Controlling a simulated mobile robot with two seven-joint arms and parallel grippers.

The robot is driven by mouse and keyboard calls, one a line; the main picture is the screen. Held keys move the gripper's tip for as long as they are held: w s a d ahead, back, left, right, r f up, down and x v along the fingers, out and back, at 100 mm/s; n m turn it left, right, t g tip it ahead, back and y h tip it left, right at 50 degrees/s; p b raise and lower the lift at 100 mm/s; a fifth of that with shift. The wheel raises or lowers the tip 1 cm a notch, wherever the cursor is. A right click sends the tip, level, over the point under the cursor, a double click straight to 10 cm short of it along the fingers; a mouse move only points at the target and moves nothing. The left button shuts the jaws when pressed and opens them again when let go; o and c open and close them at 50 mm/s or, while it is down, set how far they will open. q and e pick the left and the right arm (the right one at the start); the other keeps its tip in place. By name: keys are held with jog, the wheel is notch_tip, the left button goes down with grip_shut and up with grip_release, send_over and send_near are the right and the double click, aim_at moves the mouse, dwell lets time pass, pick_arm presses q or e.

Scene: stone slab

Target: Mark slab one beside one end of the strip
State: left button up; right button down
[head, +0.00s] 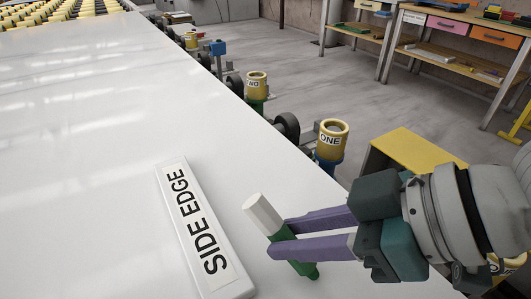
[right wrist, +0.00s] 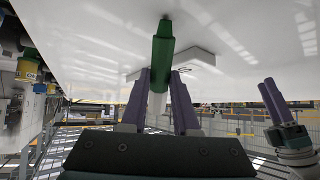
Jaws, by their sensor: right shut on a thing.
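The white stone slab (head: 90,170) fills the left of the head view. A white strip (head: 204,228) lettered "SIDE EDGE" lies on it near its right edge. My right gripper (head: 280,238) is shut on a green and white marker (head: 263,213), right of the strip's near half. The marker is tilted, its white end up and its green end down. In the right wrist view the marker (right wrist: 162,52) shows between the purple fingers (right wrist: 159,105), its narrow green end toward the slab. Contact with the slab cannot be told. My left gripper (right wrist: 274,103) shows only there; its opening is unclear.
A yellow-topped post labelled "ONE" (head: 332,139) stands beside the slab's right edge. Another yellow cup (head: 257,85), its label partly readable, stands farther along. Yellow pieces (head: 60,12) lie at the slab's far end. Workbenches (head: 450,45) stand at the back right.

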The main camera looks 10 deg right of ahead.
aim_at(279, 221)
pick_arm(q)
jog(key=shift+d+r+p, duration=0.1)
jog(key=shift+r+p, duration=0.2)
pick_arm(e)
jog(key=shift+w+a, duration=0.25)
jog(key=shift+a, duration=0.05)
dwell(0.6)
pick_arm(q)
jog(key=shift+r, duration=0.1)
pick_arm(e)
jog(key=shift+w+a, duration=0.15)
pick_arm(q)
jog(key=shift+r+p, duration=0.2)
jog(key=shift+p, duration=0.1)
pick_arm(e)
jog(key=shift+w+a, duration=0.25)
jog(key=shift+a, duration=0.1)
dwell(0.5)
pick_arm(q)
jog(key=shift+r, duration=0.1)
pick_arm(e)
jog(key=shift+w+a+f, duration=0.1)
jog(key=shift+w+a, duration=0.2)
dwell(0.7)
pick_arm(q)
jog(key=shift+r, duration=0.15)
pick_arm(e)
jog(key=shift+w+a, duration=0.2)
jog(key=shift+a, duration=0.05)
dwell(0.3)
